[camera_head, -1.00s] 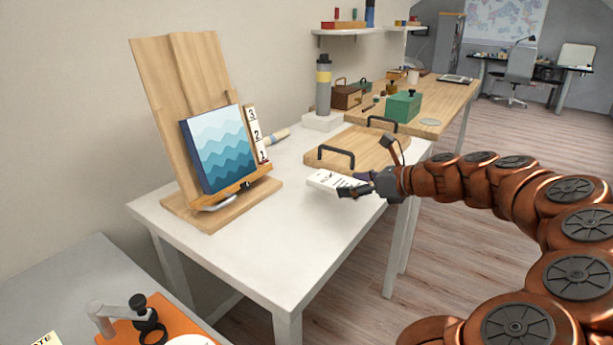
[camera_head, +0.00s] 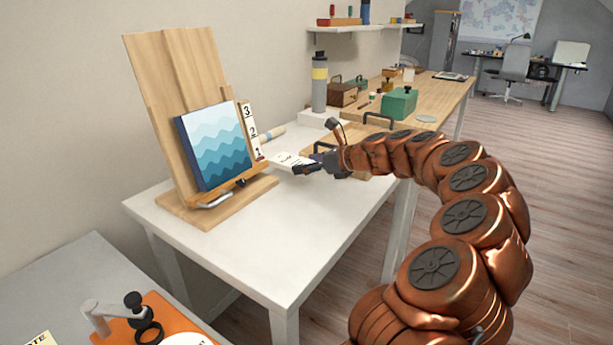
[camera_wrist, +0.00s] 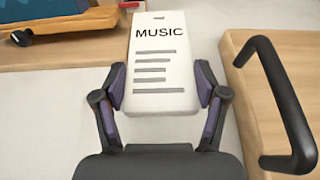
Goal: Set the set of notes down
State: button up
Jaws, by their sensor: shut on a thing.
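The set of notes is a white block (camera_wrist: 162,82) headed "MUSIC" with grey lines below, seen in the wrist view. In the head view the notes (camera_head: 291,161) show as a small white slab. My gripper (camera_wrist: 162,92) is shut on the near part of the notes, one finger on each long side. In the head view my gripper (camera_head: 308,166) is over the white table (camera_head: 262,238), between the easel and the tray. I cannot tell whether the notes touch the table.
A wooden easel (camera_head: 170,110) holding a blue wave picture (camera_head: 214,148) stands to the left. A wooden tray (camera_wrist: 262,128) with a black handle (camera_wrist: 283,105) lies close on the right. The table's front part is clear.

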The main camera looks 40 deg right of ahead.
aim_at(307, 182)
jog(key=shift+w+f, duration=0.1)
jog(key=shift+w, duration=0.2)
jog(key=shift+f+b, duration=0.4)
jog(key=shift+f, duration=1.25)
jog(key=shift+f, duration=0.1)
jog(key=o, duration=1.3)
